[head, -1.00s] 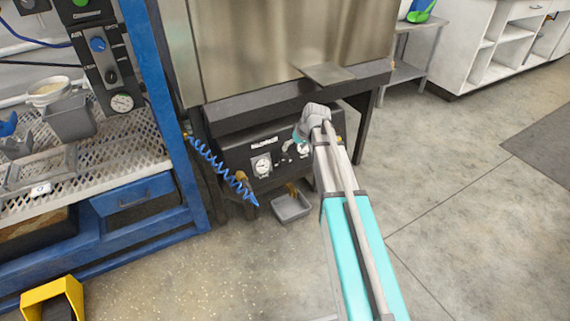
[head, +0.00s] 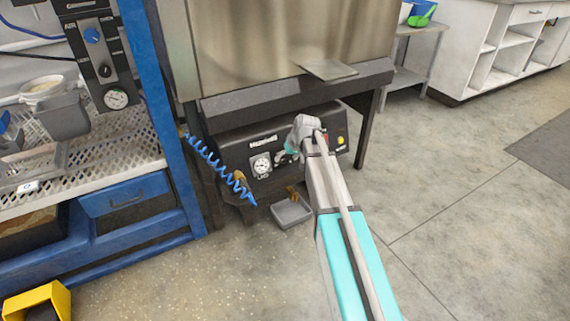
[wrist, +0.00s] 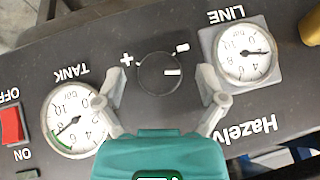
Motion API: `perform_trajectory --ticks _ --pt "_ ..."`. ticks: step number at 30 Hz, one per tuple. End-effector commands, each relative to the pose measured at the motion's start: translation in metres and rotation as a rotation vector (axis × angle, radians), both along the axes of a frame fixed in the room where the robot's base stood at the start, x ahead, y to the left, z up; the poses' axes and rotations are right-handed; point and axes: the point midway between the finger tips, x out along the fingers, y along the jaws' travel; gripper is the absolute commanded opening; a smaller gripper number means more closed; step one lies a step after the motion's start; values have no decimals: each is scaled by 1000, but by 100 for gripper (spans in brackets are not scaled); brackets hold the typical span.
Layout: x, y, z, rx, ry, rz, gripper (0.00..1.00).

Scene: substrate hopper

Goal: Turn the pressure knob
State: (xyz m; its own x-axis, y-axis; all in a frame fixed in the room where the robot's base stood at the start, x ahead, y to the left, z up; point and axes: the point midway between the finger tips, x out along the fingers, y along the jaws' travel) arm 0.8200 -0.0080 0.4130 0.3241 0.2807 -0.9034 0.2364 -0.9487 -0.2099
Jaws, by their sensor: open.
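The pressure knob (wrist: 160,72) is a round black dial with a white line, between a plus and a minus mark on a dark panel in the wrist view. My gripper (wrist: 160,86) is open, with one finger to each side of the knob and a gap showing on both sides. Nothing is held. The panel (head: 229,158) sits low under the metal hopper in the head view. There, my gripper (head: 292,150) is in front of the panel and hides the knob; its fingers are small and partly hidden by my wrist.
The LINE gauge (wrist: 243,53) and TANK gauge (wrist: 77,120) flank the knob. A red switch (wrist: 12,125) sits at the panel's end.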

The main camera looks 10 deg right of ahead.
Motion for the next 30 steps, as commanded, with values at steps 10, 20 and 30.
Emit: perform_trajectory --ticks 10,20,30 --pt "3 2 -9 0 0 0 90" --pt "3 2 -8 0 0 0 73" --pt "3 2 -8 0 -1 0 10"
